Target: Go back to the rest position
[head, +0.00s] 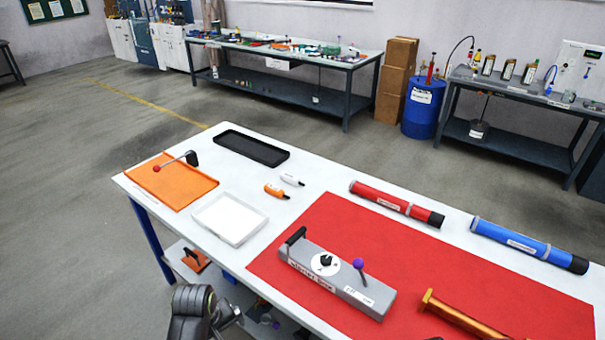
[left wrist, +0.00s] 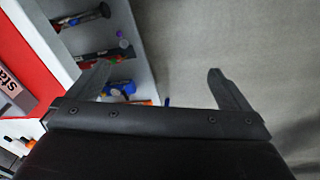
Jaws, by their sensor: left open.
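My left gripper (left wrist: 158,70) is open in the left wrist view, its two fingers spread wide with nothing between them. Behind the fingers are the table's edge, the lower shelf and the bare floor. In the head view a dark part of my left arm (head: 190,312) shows at the bottom, beside the table's near edge and clear of the objects on top. The white table (head: 325,180) carries a red mat (head: 420,255) with a grey starter box (head: 345,285) on it. My right gripper does not show.
A red tube (head: 395,203), a blue tube (head: 525,243) and a copper-coloured piece (head: 465,318) lie on the right. An orange tray (head: 185,192), a white tray (head: 232,242) and a black tray (head: 250,163) stand on the left. Open floor (head: 80,240) lies left of the table.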

